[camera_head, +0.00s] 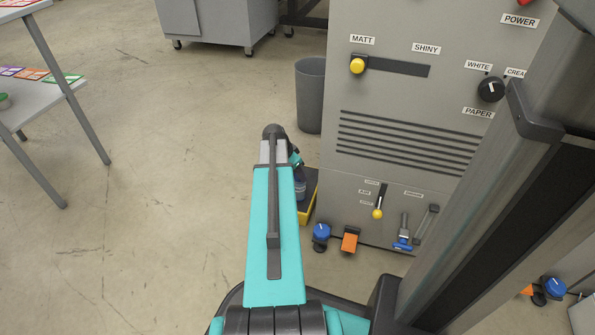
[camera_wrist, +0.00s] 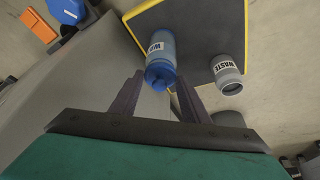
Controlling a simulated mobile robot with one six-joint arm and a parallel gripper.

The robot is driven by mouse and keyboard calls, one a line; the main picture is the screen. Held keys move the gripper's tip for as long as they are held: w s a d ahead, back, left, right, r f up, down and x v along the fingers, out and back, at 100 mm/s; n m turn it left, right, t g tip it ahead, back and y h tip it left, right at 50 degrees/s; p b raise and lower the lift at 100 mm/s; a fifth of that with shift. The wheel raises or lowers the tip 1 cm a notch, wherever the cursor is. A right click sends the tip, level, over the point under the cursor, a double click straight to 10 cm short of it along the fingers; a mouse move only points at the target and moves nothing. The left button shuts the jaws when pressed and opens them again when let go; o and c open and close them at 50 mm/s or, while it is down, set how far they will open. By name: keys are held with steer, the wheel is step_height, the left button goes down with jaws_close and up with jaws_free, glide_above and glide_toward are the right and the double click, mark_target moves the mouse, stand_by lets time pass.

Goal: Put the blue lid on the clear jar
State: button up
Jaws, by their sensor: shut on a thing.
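In the wrist view the blue lid (camera_wrist: 160,76) is between the two fingertips of my gripper (camera_wrist: 159,77), which is shut on it. Directly beyond the lid is a bluish, see-through jar (camera_wrist: 160,44) with a WASTE label. The lid lines up with the jar's mouth end; I cannot tell whether it is seated or just above. In the head view the jar (camera_head: 300,188) shows small and dark beside my arm, which hides the gripper there.
A second, greyish jar (camera_wrist: 228,75) labelled WASTE, with an open mouth, stands to the right on a dark yellow-edged platform (camera_wrist: 205,25). The grey machine cabinet (camera_head: 400,130) is close on the right. A grey bin (camera_head: 309,95) stands behind.

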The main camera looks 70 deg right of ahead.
steer(key=o, duration=1.6)
steer(key=shift+c, duration=0.2)
steer(key=shift+r, duration=0.15)
steer(key=shift+r+p, duration=2.6)
steer(key=shift+r, duration=0.8)
jaws_close()
steer(key=shift+f+b, duration=1)
steer(key=shift+f, duration=1.6)
